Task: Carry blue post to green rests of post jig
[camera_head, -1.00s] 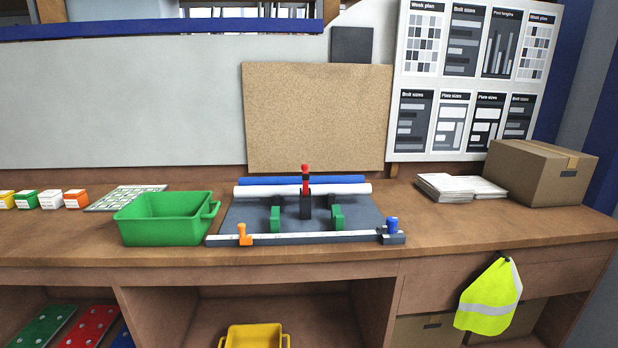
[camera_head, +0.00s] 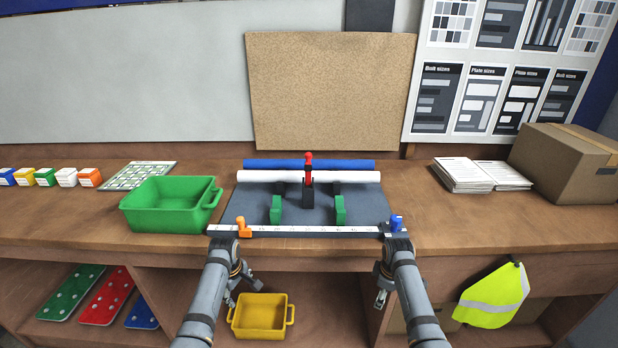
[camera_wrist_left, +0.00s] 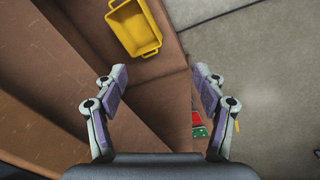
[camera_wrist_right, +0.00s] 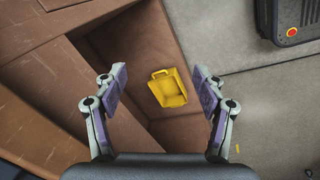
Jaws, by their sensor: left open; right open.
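The blue post (camera_head: 308,164) lies at the back of the post jig (camera_head: 262,204), behind a white post (camera_head: 275,176). The jig's green rests (camera_head: 276,209) stand nearer the front, one left and one right (camera_head: 340,210), and both are empty. My right gripper (camera_head: 381,298) hangs lower right of the jig, open and empty in the right wrist view (camera_wrist_right: 157,82).
A green bin (camera_head: 165,218) stands left of the jig, with small boxes farther left. Papers (camera_head: 480,174) and a cardboard box (camera_head: 568,165) are at the right. A yellow bin (camera_head: 260,318) sits on the shelf below. A yellow vest (camera_head: 493,298) hangs from the bench front.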

